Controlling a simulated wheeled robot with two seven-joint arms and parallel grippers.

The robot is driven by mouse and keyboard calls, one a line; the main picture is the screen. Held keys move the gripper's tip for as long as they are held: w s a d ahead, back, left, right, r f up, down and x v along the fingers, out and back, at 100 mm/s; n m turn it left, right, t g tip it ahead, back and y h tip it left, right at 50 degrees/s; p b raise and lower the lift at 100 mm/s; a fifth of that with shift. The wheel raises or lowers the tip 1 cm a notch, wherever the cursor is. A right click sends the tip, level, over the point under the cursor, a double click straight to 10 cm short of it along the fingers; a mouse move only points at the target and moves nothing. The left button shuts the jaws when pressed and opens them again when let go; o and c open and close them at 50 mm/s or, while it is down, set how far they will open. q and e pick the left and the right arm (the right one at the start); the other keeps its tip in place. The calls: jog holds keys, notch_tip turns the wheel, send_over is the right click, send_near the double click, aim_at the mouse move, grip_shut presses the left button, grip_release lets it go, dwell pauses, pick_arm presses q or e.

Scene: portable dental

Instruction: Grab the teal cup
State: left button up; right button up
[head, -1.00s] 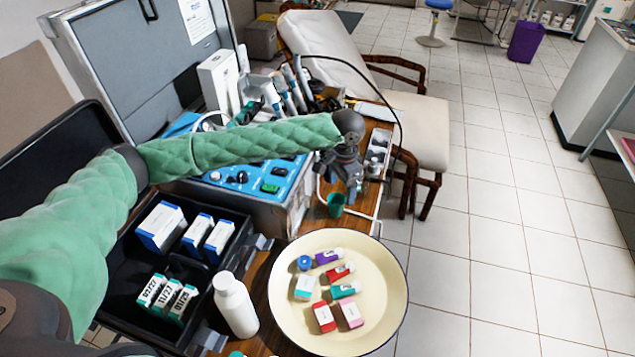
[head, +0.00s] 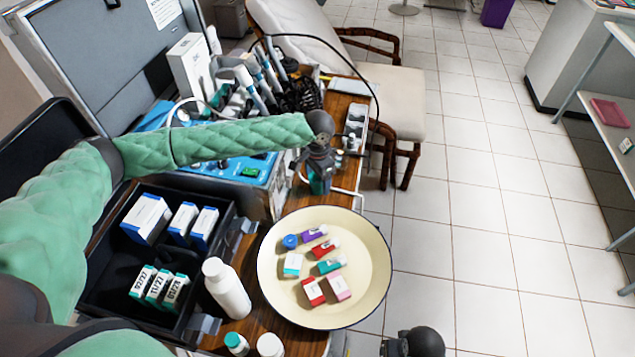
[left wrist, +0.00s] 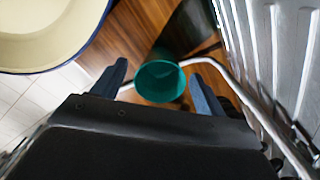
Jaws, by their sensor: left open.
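The teal cup (left wrist: 160,82) stands on the wooden table top, with its open mouth facing the left wrist camera. In the head view the cup (head: 318,187) is partly hidden by my left gripper (head: 317,174). My left gripper is open and points down over the cup. In the left wrist view its two fingers (left wrist: 160,70) lie on either side of the cup, with a gap on both sides. A dark part of my right arm shows at the bottom edge of the head view; its jaws cannot be made out.
A cream basin (head: 373,265) with small boxes stands close in front of the cup. A white bottle (head: 227,288) and a black tray (head: 112,290) with boxes are left of it. The blue-panelled unit (head: 250,172) is beside my left arm. A metal rail (left wrist: 228,75) runs past the cup.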

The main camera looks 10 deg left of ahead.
pick_arm(q)
jog(key=shift+f, duration=0.15)
jog(key=c, duration=1)
jog(key=shift+r, duration=0.2)
jog(key=shift+c, duration=0.2)
